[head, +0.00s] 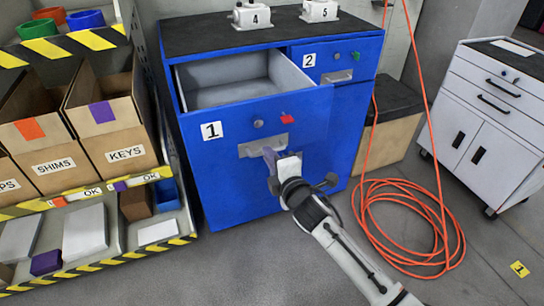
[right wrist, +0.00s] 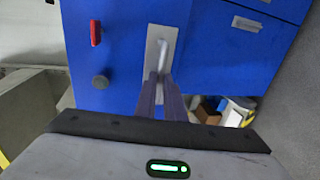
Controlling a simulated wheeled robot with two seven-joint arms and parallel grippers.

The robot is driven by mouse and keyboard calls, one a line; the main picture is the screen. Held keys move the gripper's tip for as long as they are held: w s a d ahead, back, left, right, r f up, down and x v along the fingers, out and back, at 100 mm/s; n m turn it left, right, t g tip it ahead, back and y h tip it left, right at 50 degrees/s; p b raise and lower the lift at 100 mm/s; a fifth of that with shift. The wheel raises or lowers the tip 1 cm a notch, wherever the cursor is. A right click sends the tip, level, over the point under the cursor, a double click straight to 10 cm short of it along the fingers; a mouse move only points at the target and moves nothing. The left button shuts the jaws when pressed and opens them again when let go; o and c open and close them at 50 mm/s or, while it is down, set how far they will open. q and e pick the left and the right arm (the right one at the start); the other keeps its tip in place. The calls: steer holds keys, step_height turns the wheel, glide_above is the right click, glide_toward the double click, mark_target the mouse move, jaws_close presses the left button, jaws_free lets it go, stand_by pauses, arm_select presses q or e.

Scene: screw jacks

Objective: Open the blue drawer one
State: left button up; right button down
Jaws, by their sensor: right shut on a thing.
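The blue drawer one (head: 222,150) is in the blue cabinet (head: 345,110), with a label "1" on its front. It stands pulled out, and its grey, empty-looking inside shows. A round knob and a red tab sit above its metal handle (head: 278,135). My right gripper (head: 270,154) is at this handle and shut on it. The right wrist view shows the handle (right wrist: 162,48) at the tips of the purple-grey fingers (right wrist: 160,85). The fingers hide part of the handle. My left gripper is not in view.
Drawer two (head: 335,62) is closed at the upper right. A shelf with cardboard boxes (head: 105,125) stands close on the left. An orange hose (head: 405,225) lies coiled on the floor at the right, near a white cabinet (head: 490,120).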

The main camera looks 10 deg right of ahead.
steer(key=c, duration=1.8)
jaws_free()
steer(key=shift+c, duration=0.2)
steer(key=v, duration=1)
steer(key=shift+s, duration=0.1)
steer(key=s+d+f+m+g, duration=0.1)
steer(key=s+f+m+g, duration=0.6)
steer(key=s+f+m, duration=1)
steer(key=s+f, duration=0.5)
steer(key=s, duration=0.4)
steer(key=shift+d+f+m+p, duration=0.15)
steer(key=shift+d+m+p, duration=0.15)
steer(key=shift+d+m, duration=0.1)
